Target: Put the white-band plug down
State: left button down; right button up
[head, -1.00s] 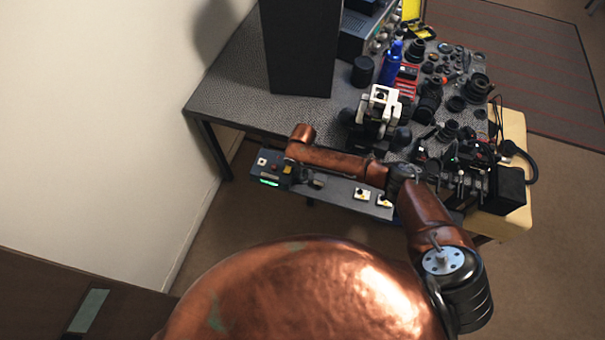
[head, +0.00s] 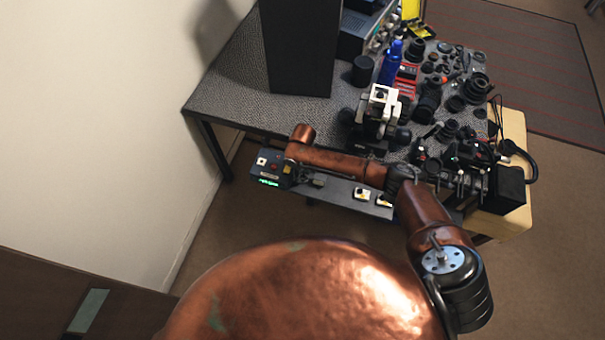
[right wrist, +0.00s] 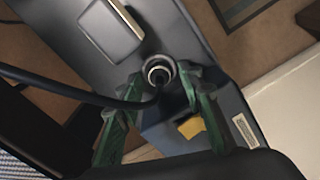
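The white-band plug (right wrist: 159,71) shows in the right wrist view as a dark round end with a pale ring. A black cable (right wrist: 75,91) runs from it to the left. My right gripper (right wrist: 161,76) has its green fingertips close on both sides of the plug and looks shut on it. The plug is over a grey panel; whether it touches the panel is unclear. In the head view my right gripper (head: 312,180) is small and dark at the grey shelf (head: 338,191), and the plug cannot be made out there. My left gripper is not in view.
A small box with a green display (head: 268,182) is at the shelf's left end. Two small white-topped parts (head: 362,194) lie to the right. The table behind holds a tall black box (head: 300,45), a blue bottle (head: 391,62) and many lens parts.

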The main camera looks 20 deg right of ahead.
aim_at(303, 175)
notch_tip(303, 175, up, 13)
jog(key=p, duration=0.2)
jog(key=shift+f+p, duration=0.15)
jog(key=shift+p, duration=0.15)
dwell(0.3)
jog(key=s+a+f+t+y, duration=0.1)
jog(key=s+a+f+y, duration=0.1)
jog(key=s, duration=0.5)
jog(key=s+a+f+y, duration=0.1)
jog(key=s+a+f, duration=0.15)
jog(key=s, duration=0.45)
jog(key=s+d+r+m+t+h, duration=0.3)
jog(key=s+d+m, duration=0.4)
jog(key=s+d, duration=1.5)
notch_tip(303, 175, down, 30)
jog(key=s+n+g, duration=0.1)
jog(key=s+g, duration=0.1)
jog(key=s+f+g, duration=0.1)
jog(key=s+f, duration=1.5)
jog(key=s, duration=0.2)
jog(key=shift+s+a+f+n, duration=0.2)
jog(key=shift+s+n, duration=0.1)
